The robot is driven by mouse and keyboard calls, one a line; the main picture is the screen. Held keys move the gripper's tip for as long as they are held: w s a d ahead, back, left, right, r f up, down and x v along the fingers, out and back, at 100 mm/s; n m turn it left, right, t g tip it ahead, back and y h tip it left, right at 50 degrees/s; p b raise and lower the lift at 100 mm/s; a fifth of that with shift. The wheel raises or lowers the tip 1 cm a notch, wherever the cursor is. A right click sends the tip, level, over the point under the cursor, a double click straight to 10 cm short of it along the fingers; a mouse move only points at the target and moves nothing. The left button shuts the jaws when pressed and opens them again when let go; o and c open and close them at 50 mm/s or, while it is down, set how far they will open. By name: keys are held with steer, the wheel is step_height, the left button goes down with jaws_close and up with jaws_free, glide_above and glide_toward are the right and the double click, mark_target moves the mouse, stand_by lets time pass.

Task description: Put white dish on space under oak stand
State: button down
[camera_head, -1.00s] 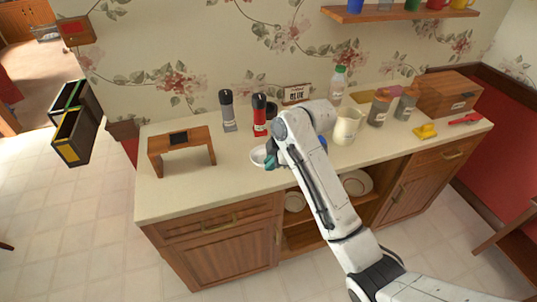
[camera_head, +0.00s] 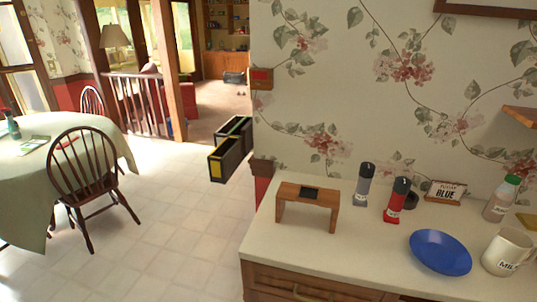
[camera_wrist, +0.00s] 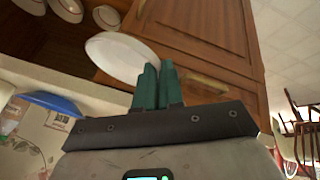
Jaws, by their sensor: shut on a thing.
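The oak stand (camera_head: 290,191) is a small wooden bridge with a dark patch on top, at the left end of the counter in the head view. The space under it looks empty. The white dish (camera_wrist: 118,58) is in the wrist view, tilted, at the tips of my gripper's teal fingers. My gripper (camera_wrist: 152,72) is shut on its edge, and the fingers hide part of it. Neither dish nor gripper shows in the head view.
A grey bottle (camera_head: 363,184) and a red bottle (camera_head: 397,200) stand right of the stand. A blue plate (camera_head: 440,252) and a cream jug (camera_head: 507,251) are further right on the counter (camera_head: 330,256). The counter in front of the stand is clear.

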steer(key=s+a+f+m+h+b, duration=0.1)
steer(key=s+a+f+m, duration=0.2)
steer(key=s, duration=0.1)
steer(key=shift+s+f+g, duration=0.2)
steer(key=shift+f+g, duration=0.1)
steer(key=shift+g, duration=0.1)
steer(key=shift+d, duration=0.15)
